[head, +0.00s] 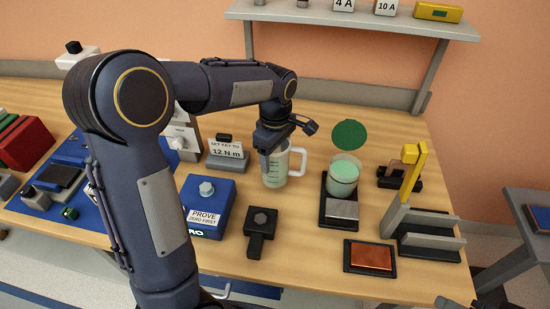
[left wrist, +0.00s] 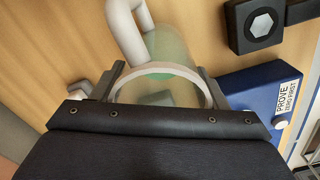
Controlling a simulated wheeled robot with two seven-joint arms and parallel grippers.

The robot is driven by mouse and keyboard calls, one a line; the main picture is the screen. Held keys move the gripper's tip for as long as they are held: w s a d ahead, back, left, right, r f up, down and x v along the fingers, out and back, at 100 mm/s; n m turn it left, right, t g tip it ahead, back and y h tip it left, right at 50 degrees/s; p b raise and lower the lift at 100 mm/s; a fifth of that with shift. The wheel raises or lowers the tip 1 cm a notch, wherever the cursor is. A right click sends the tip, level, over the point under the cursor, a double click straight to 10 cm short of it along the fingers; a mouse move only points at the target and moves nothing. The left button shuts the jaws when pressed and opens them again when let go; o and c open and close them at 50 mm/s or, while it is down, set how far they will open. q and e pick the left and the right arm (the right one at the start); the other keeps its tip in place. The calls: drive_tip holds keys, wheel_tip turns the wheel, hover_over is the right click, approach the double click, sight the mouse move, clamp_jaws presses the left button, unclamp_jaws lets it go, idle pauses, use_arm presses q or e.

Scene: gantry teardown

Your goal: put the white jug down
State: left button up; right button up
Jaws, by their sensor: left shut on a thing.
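The white jug (head: 274,175) is a pale, see-through cup with a white handle on its right, in the middle of the head view. My left gripper (head: 279,152) reaches down over it from above and is shut on its upper part. In the left wrist view my left gripper's fingers (left wrist: 162,80) sit on opposite sides of the jug's rim, and the jug (left wrist: 172,50) shows between them with its handle pointing away. The jug looks upright. I cannot tell whether its base touches the table. My right gripper is not in view.
A glass with pale green contents (head: 343,177) stands on a dark stand to the right, near a green disc (head: 349,135). A blue block (head: 207,205) and a black bolt fixture (head: 260,230) are left and front. Bare wooden table (head: 300,235) shows in front of the jug.

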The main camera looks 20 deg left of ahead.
use_arm(q)
drive_tip(key=shift+f, duration=0.9)
drive_tip(key=shift+f, duration=0.2)
drive_tip(key=o, duration=1.7)
